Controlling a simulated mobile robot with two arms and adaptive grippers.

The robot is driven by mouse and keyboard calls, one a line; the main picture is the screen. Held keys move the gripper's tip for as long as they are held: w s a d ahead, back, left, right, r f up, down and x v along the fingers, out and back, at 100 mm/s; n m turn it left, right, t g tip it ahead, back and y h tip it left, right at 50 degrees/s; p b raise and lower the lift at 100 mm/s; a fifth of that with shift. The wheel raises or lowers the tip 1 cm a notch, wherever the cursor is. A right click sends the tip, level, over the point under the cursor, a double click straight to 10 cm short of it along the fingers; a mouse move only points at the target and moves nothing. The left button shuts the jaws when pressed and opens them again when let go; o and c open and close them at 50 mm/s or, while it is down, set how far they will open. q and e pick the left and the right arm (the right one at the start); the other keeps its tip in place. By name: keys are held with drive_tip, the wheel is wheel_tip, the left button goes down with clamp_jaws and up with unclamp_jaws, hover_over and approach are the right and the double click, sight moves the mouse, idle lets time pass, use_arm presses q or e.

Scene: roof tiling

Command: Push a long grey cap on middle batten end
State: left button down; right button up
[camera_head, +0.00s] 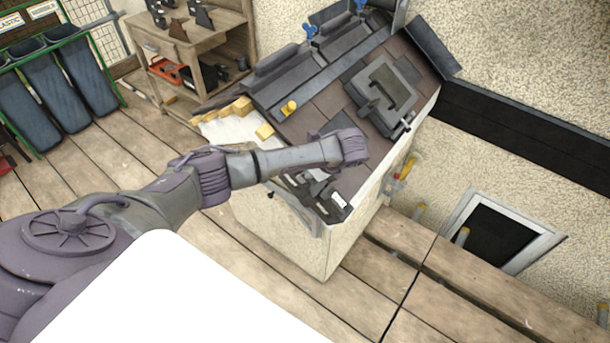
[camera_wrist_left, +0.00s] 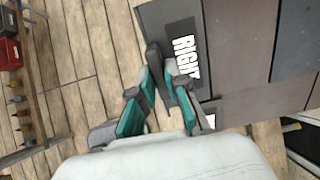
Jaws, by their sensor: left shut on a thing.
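My left gripper (camera_head: 325,192) reaches over the lower right corner of the small tiled roof (camera_head: 318,110). In the left wrist view its teal fingers (camera_wrist_left: 167,66) are close together at the tips, shut on a small dark grey piece (camera_wrist_left: 153,56). A dark tile with a white RIGHT label (camera_wrist_left: 184,52) lies just beyond the fingertips. Light wooden batten ends (camera_head: 240,106) stick out at the roof's left edge, well away from the gripper. My right gripper is out of view.
A grey roof window (camera_head: 383,88) is set in the tiles. A small yellow object (camera_head: 289,108) lies on the roof. A wooden shelf (camera_head: 190,50) and blue-grey bins (camera_head: 60,88) stand at the back left. A rough wall closes the right side. Plank floor surrounds the roof mock-up.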

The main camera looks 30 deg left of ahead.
use_arm(q)
drive_tip(key=shift+w, duration=0.6)
idle(0.3)
drive_tip(key=shift+w, duration=0.15)
idle(0.7)
drive_tip(key=c, duration=1.1)
unclamp_jaws()
drive_tip(key=shift+r, duration=0.1)
drive_tip(key=p+v, duration=0.5)
drive_tip(key=v, duration=0.1)
drive_tip(key=shift+p, duration=0.4)
